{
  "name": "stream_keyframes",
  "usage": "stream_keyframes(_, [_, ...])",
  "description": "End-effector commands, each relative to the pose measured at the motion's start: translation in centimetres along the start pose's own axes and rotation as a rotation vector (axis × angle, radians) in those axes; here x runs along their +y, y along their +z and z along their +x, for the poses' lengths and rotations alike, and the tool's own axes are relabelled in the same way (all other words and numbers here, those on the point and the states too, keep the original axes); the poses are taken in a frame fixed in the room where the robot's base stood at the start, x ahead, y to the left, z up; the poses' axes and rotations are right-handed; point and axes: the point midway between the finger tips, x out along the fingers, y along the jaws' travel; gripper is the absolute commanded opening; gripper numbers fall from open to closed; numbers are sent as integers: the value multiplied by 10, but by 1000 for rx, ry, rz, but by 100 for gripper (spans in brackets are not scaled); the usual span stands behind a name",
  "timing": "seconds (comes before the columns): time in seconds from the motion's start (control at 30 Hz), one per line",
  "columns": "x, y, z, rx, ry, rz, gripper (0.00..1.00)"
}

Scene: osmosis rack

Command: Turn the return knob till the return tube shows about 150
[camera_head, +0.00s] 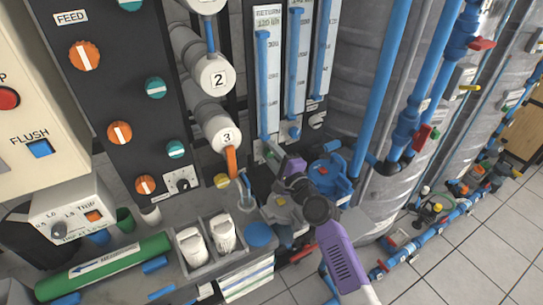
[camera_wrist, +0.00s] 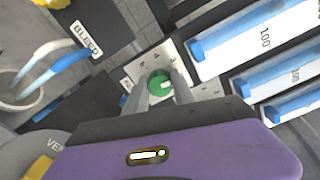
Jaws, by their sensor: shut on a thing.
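The return tube (camera_head: 263,85) is the leftmost of three upright gauge tubes, under a label reading RETURN. Its blue column stands high, near the top of its scale; I cannot read the exact value. In the wrist view, a tube with a blue column and the mark 100 (camera_wrist: 264,37) lies beside my gripper. A small green knob (camera_wrist: 159,83) on a white dial plate sits between the fingers of my gripper (camera_wrist: 160,92), which is shut on it. Any name on its plate is hidden.
A BLEED label (camera_wrist: 87,34) and a cup with tubes (camera_wrist: 30,85) are close left in the wrist view.

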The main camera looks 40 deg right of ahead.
Motion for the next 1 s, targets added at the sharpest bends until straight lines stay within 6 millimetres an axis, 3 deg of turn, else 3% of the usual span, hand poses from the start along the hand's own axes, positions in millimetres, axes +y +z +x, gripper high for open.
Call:
stream_keyframes(0.5, [2, 0, 0, -1, 2, -384, 0])
stream_keyframes(1.0, [1, 0, 0, -1, 3, -498, 0])
